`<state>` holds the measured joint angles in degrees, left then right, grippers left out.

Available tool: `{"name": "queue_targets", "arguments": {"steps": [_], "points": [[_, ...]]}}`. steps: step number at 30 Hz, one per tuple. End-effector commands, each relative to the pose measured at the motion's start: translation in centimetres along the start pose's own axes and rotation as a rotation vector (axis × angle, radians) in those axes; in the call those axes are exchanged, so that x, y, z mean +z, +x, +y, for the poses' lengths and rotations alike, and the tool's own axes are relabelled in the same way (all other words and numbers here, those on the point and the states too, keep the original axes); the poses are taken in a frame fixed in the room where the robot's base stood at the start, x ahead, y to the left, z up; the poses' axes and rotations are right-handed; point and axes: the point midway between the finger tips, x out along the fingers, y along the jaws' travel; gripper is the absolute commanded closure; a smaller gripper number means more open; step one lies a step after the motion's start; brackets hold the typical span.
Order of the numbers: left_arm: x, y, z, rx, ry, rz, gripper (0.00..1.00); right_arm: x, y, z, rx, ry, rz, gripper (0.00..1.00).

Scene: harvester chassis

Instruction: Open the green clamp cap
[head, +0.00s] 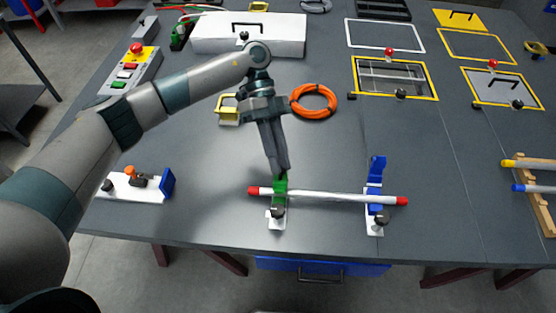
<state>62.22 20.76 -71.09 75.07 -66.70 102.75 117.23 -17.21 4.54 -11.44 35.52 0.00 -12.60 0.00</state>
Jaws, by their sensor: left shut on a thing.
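The green clamp cap (281,187) is at the left holder of a white rod (325,196) with red ends. My left gripper (281,174) points down and is shut on the cap; its fingertips meet the top of the green part. Below the cap is a white base plate with a dark knob (277,211). The rod runs level from the green clamp to a second holder on the right. There a blue clamp cap (377,169) stands up, raised above the rod. My right gripper is not in view.
An orange cable coil (313,101) and a yellow-framed block (229,110) lie behind the gripper. A white plate with an orange-topped clamp (133,176) is on the left. A button box (131,72) and white case (249,35) stand farther back. The table between the clamps and the right-hand rods is clear.

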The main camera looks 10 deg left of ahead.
Motion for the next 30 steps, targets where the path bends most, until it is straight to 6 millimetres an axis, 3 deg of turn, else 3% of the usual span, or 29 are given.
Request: {"name": "queue_targets", "arguments": {"steps": [11,12,14,30], "points": [[0.1,0.0,0.0,0.005,-0.003,0.003,1.00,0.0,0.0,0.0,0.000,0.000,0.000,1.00],[0.1,0.0,0.0,0.005,-0.003,0.002,0.78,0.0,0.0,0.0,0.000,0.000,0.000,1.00],[0.1,0.0,0.0,0.005,-0.003,0.003,0.63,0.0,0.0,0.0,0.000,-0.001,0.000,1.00],[0.1,-1.0,-0.1,0.003,-0.002,0.002,0.63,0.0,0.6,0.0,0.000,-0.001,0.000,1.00]]}}
